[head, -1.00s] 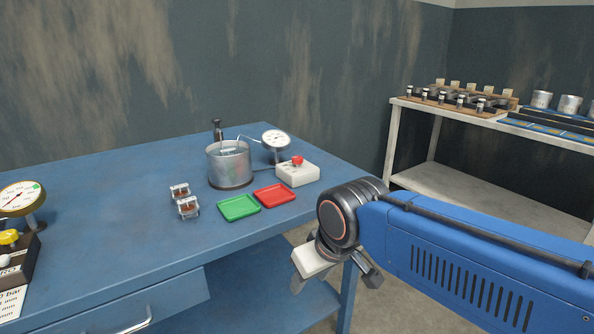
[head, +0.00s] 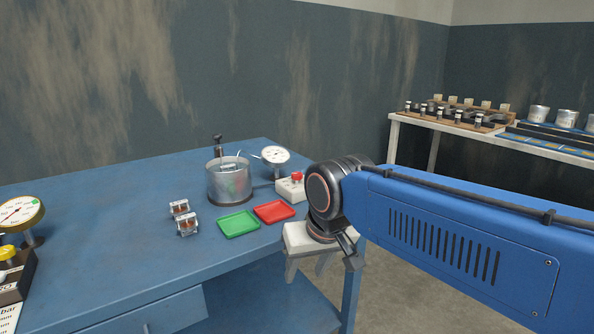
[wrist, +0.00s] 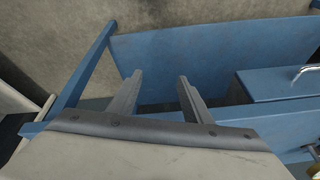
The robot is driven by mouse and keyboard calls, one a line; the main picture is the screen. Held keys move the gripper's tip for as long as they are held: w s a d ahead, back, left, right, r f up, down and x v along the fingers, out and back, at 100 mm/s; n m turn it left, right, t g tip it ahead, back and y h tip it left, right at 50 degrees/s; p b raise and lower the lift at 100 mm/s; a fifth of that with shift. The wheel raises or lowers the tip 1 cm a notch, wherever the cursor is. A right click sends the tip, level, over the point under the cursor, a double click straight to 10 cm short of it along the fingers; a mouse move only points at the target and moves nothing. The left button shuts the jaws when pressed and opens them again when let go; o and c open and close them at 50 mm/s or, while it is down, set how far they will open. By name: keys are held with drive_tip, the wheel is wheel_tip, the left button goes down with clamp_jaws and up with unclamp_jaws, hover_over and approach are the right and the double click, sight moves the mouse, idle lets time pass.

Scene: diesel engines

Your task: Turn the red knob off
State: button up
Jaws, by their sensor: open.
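The red knob (head: 297,176) sits on top of a small white box (head: 290,189) at the right back of the blue table. The arm partly covers the box's right side in the head view. My gripper (head: 305,277) hangs off the table's right edge, lower and nearer than the knob, with its fingers pointing down. In the wrist view my gripper (wrist: 158,80) shows two fingers apart with nothing between them. The knob is not visible in the wrist view.
Left of the box stand a dial gauge (head: 275,155) and a metal pot (head: 229,180). A red tray (head: 274,212) and a green tray (head: 238,224) lie in front. The table's left middle is clear. A shelf (head: 440,124) stands at the back right.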

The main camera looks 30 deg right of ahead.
drive_tip(key=w+d+r+m, duration=0.2)
drive_tip(key=w+r+m, duration=0.45)
drive_tip(key=r, duration=0.25)
wheel_tip(320, 180, up, 18)
drive_tip(key=m+g, duration=0.4)
drive_tip(key=m, duration=1.6)
hover_over(297, 173)
drive_tip(key=shift+n, duration=0.25)
wheel_tip(297, 173, down, 17)
drive_tip(key=shift+s+a+r, duration=0.1)
drive_tip(key=c, duration=1.1)
